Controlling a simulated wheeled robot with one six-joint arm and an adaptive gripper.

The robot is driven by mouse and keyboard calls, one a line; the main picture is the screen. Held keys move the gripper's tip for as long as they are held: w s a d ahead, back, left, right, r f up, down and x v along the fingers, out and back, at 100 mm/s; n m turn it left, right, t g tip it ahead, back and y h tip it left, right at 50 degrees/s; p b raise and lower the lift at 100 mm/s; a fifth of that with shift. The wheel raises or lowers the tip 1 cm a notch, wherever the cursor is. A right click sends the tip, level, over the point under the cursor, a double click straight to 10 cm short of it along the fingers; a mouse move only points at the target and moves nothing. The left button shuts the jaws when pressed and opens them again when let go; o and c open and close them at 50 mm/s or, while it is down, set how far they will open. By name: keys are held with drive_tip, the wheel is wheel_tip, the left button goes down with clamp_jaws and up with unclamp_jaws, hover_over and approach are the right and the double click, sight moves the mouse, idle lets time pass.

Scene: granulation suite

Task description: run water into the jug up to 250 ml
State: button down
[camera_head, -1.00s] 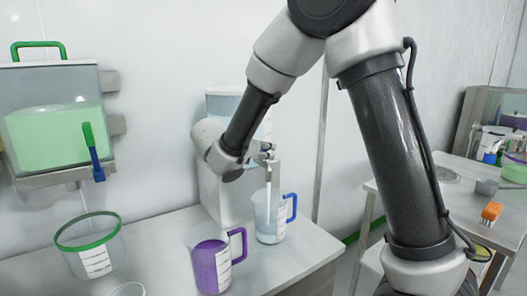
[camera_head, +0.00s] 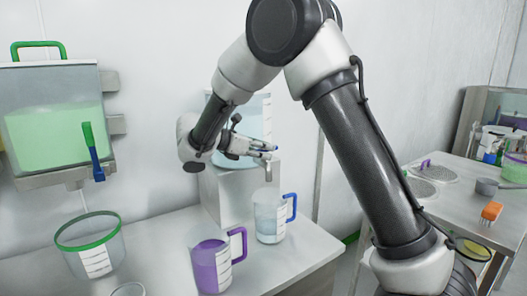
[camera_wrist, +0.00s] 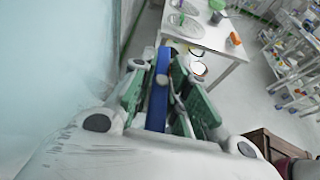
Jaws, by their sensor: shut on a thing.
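The clear jug with a blue handle (camera_head: 268,222) stands upright on the bench under the spout of the water tank (camera_head: 258,115). It holds pale water; its scale is too small to read. My gripper (camera_head: 266,150) is at the tap above the jug. In the wrist view, my gripper (camera_wrist: 160,72) is shut on the blue tap lever (camera_wrist: 158,95), which lies between its green-sided fingers. The lever's blue end (camera_head: 273,148) shows in the head view. No stream shows between spout and jug. My arm hides part of the tank.
A jug with purple liquid (camera_head: 210,264) stands in front and left of the water jug. A green-rimmed container (camera_head: 88,246) is at the left, under a tank of green liquid (camera_head: 52,138). A side table (camera_head: 470,215) with an orange brush (camera_head: 491,211) is at the right.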

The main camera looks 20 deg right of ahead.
drive_tip(key=c, duration=1.4)
unclamp_jaws()
drive_tip(key=shift+o, duration=0.2)
drive_tip(key=shift+a, duration=0.1)
drive_tip(key=v, duration=1.1)
drive_tip(key=shift+a+r, duration=0.15)
drive_tip(key=shift+a, duration=0.2)
drive_tip(key=shift+s, duration=0.15)
